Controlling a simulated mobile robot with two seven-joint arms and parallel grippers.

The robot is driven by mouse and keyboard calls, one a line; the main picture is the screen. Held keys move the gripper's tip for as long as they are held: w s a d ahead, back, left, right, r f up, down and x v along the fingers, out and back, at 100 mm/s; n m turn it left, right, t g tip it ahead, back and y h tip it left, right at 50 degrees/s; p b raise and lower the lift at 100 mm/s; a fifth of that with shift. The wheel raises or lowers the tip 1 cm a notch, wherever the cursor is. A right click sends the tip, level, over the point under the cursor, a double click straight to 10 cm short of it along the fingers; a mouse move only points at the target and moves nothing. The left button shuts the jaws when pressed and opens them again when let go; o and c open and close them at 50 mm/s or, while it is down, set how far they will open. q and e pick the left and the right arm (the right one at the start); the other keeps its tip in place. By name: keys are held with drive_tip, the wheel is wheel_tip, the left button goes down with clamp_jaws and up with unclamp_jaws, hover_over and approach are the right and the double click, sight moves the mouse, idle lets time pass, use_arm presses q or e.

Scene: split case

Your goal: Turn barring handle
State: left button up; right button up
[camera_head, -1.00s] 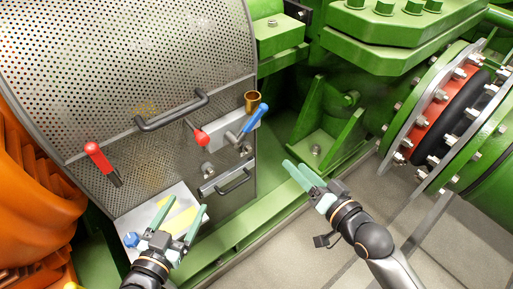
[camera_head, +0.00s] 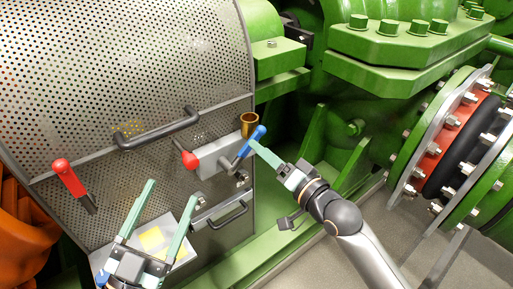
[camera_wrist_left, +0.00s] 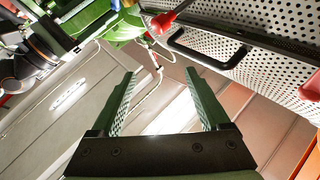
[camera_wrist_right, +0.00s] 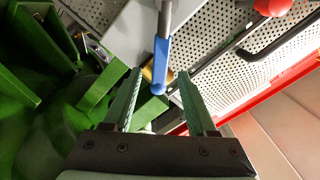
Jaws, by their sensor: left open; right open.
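A lever with a blue grip (camera_head: 252,140) sticks out of a grey block on the perforated metal case (camera_head: 120,60). A lever with a red knob (camera_head: 188,159) is just left of it, and a larger red handle (camera_head: 68,178) is further left. My right gripper (camera_head: 262,150) is open at the blue grip. In the right wrist view the blue grip (camera_wrist_right: 161,65) lies between the open fingers; I cannot tell whether they touch it. My left gripper (camera_head: 172,194) is open and empty, low in front of the case.
A black bar handle (camera_head: 158,128) spans the case, with a smaller one (camera_head: 228,215) below. A brass cup (camera_head: 249,124) stands right behind the blue grip. Green machine housing (camera_head: 410,50) and a bolted red-and-black coupling (camera_head: 460,140) fill the right.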

use_arm(q)
drive_tip(key=shift+s+d+r+m+t+h, duration=0.1)
drive_tip(key=shift+s+r+m+t+h, duration=0.2)
drive_tip(key=shift+r, duration=0.35)
drive_tip(key=shift+s+d+r+m+t+h, duration=0.1)
drive_tip(key=shift+s+r+m+h, duration=0.2)
drive_tip(key=shift+r+h, duration=0.3)
drive_tip(key=shift+s+r+m+t+h, duration=0.2)
drive_tip(key=shift+s+r+m+h, duration=0.1)
drive_tip(key=shift+r, duration=0.4)
use_arm(e)
drive_tip(key=shift+x, duration=1.6)
drive_tip(key=shift+c, duration=0.2)
clamp_jaws()
